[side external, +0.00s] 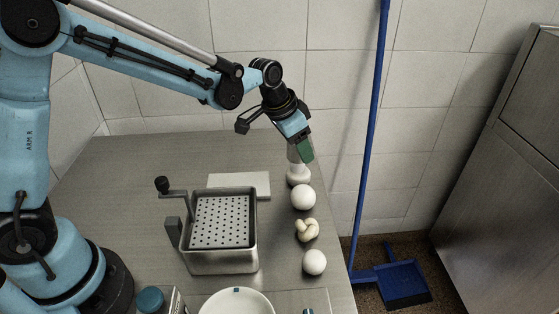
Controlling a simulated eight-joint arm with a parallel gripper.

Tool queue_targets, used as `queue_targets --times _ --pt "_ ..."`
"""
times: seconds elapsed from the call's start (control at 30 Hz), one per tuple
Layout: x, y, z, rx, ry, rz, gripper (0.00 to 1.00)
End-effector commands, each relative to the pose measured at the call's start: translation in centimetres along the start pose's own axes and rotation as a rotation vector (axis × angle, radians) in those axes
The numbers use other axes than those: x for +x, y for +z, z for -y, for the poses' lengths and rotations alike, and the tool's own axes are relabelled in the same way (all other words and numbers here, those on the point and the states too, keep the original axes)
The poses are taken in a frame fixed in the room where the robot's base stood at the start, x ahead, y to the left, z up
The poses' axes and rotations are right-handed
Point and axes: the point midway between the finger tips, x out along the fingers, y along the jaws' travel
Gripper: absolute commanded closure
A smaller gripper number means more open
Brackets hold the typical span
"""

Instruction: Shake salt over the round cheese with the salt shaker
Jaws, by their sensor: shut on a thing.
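My gripper (303,149) is at the right back of the table, pointing down, with a green fingertip showing. It is shut on a pale, partly see-through thing, which looks like the salt shaker (292,154); the finger hides part of it. The shaker is right above the rearmost white cheese (298,177), which looks round and somewhat flat. I cannot tell whether the two touch. In front of it, in a row, are a round white ball (303,197), a knotted cream-coloured piece (307,230) and another round white ball (314,262).
A perforated metal basket (251,256) with a crank stands left of the row. A white board (257,184) lies behind it. A white bowl (237,303) and a blue-capped container (150,300) are at the front. A blue pole (371,130) and dustpan (402,284) stand beyond the table's right edge.

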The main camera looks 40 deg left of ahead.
Motion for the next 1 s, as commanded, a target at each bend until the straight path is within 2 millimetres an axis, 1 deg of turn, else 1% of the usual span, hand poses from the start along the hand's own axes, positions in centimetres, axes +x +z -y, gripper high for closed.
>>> queue_targets --times 0.03,0.07,0.17,0.27,0.4,0.5,0.57,0.83,0.9,1.0 --pt "0.0 0.0 0.6 -0.004 -0.001 0.000 0.79" --pt "0.0 0.0 0.8 -0.003 0.000 0.000 0.79" --pt "0.0 0.0 0.8 0.001 0.001 0.000 0.79" --pt "0.0 0.0 -0.1 0.002 0.001 0.000 0.79" --pt "0.0 0.0 -1.7 0.004 0.000 0.000 0.79" --pt "0.0 0.0 -2.2 0.001 0.000 -0.001 0.79" --pt "0.0 0.0 -2.0 -0.001 -0.001 -0.001 0.79" --pt "0.0 0.0 0.8 -0.003 0.000 0.000 0.79" --pt "0.0 0.0 0.9 0.000 0.000 0.000 0.79" --pt "0.0 0.0 0.3 0.002 0.001 0.000 0.79"
